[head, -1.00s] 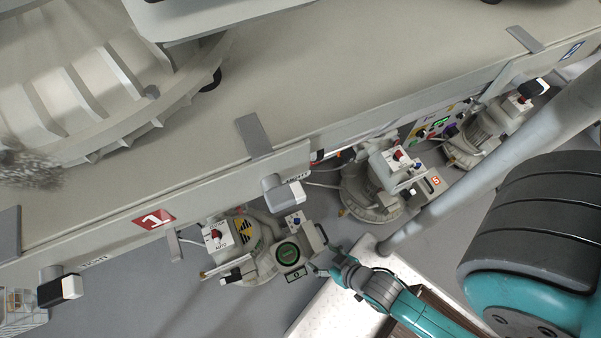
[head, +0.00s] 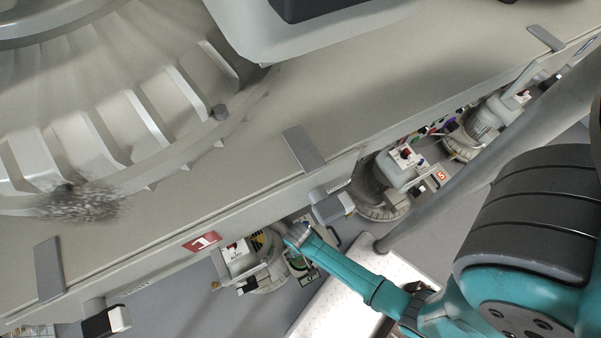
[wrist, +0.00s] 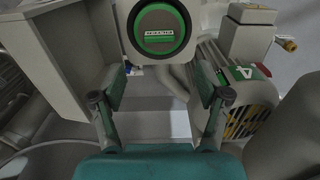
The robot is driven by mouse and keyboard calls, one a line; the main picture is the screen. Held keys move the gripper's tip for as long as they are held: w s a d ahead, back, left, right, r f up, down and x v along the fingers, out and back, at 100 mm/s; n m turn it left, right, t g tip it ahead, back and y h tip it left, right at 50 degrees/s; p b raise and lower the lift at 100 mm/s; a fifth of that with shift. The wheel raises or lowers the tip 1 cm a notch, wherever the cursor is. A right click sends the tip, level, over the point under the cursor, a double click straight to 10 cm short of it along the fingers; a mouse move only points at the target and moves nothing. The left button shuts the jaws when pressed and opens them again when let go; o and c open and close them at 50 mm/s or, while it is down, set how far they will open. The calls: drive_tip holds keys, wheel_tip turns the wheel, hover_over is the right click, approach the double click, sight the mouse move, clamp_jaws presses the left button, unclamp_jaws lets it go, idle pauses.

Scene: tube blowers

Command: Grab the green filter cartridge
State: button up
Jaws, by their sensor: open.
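The green filter cartridge (wrist: 158,28) shows at the top of the wrist view as a round dark face with a green rim and a labelled bar across it. It sits in a pale round housing on the machine. My gripper (wrist: 160,85) is open, with its two green-padded fingers spread below the cartridge in the picture. No finger visibly touches it, and the gap between the fingers looks empty. In the head view, my teal arm reaches to the blower machine (head: 235,252) and largely hides the cartridge and the fingers.
A finned motor (wrist: 245,105) with a green-marked plate stands to the right of my gripper. A pale box (wrist: 50,50) is on the left. In the head view, a long beam with a red "1" sign (head: 205,241) runs close above the machine. A second blower unit (head: 390,180) stands farther right.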

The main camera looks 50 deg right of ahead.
sight(301, 260)
wheel_tip(301, 260, down, 3)
drive_tip(key=shift+f, duration=0.2)
drive_tip(key=shift+s+a+f, duration=0.1)
drive_tip(key=shift+s+f, duration=0.1)
drive_tip(key=shift+f, duration=1.15)
drive_tip(key=shift+s+f, duration=0.15)
drive_tip(key=shift+f, duration=1.15)
clamp_jaws()
